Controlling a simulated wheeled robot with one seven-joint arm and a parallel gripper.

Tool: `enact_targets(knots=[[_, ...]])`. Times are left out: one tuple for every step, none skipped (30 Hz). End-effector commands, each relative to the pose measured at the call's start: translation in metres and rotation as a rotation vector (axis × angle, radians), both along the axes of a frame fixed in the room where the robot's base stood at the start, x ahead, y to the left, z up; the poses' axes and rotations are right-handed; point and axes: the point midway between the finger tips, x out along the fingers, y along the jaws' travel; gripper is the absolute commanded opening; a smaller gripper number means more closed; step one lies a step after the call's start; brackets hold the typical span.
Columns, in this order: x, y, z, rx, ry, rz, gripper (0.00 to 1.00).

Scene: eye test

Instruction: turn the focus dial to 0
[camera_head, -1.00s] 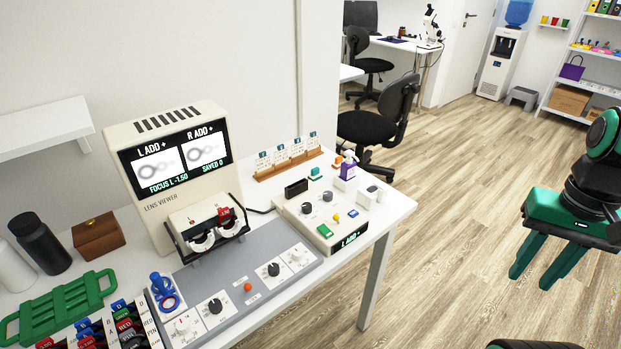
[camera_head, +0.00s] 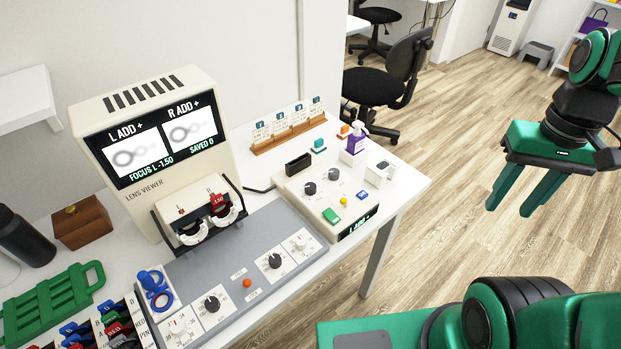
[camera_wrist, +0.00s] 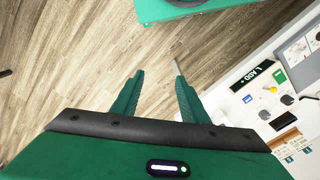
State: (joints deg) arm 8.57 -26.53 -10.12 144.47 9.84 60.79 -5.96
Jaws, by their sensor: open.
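The lens viewer (camera_head: 150,150) stands on the white table; its screen (camera_head: 152,140) reads "FOCUS L -1.50" and "SAVED 0". The grey base in front carries black knobs (camera_head: 212,303) and (camera_head: 275,260), and white dials (camera_head: 180,328) and (camera_head: 300,242). A beige control box (camera_head: 325,195) to the right has two dark knobs (camera_head: 310,188) and (camera_head: 334,174). I cannot read which is the focus dial. My gripper (camera_head: 510,210) is open and empty, right of the table over the floor. In the wrist view, its fingers (camera_wrist: 158,78) are apart; the control box (camera_wrist: 290,88) is at right.
A green rack (camera_head: 55,300), dark bottle (camera_head: 20,238) and wooden box (camera_head: 82,222) are on the left. A black chair (camera_head: 385,85) is beyond the table. Floor under my gripper is clear.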

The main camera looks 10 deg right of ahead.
Motion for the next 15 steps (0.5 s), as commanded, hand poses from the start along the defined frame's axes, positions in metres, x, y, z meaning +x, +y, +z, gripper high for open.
enact_targets(knots=[[0.021, 0.011, 0.004, -0.008, 0.006, 0.121, 0.40], [0.035, 0.019, 0.007, -0.013, 0.008, 0.206, 0.40], [0.055, 0.032, 0.010, -0.020, 0.010, 0.332, 0.40], [0.069, 0.045, 0.013, -0.024, 0.012, 0.432, 0.40], [0.084, 0.059, 0.015, -0.028, 0.014, 0.538, 0.40], [0.103, 0.081, 0.017, -0.030, 0.015, 0.680, 0.40], [0.116, 0.099, 0.018, -0.033, 0.016, 0.785, 0.40], [0.128, 0.117, 0.018, -0.033, 0.017, 0.890, 0.40], [0.142, 0.144, 0.018, -0.033, 0.017, 1.027, 0.40], [0.151, 0.164, 0.018, -0.032, 0.016, 1.125, 0.40], [0.159, 0.183, 0.018, -0.030, 0.016, 1.218, 0.40], [0.166, 0.210, 0.017, -0.026, 0.016, 1.337, 0.40], [0.170, 0.228, 0.016, -0.022, 0.015, 1.420, 0.40], [0.173, 0.246, 0.014, -0.019, 0.015, 1.498, 0.40], [0.176, 0.267, 0.013, -0.014, 0.014, 1.588, 0.40]])
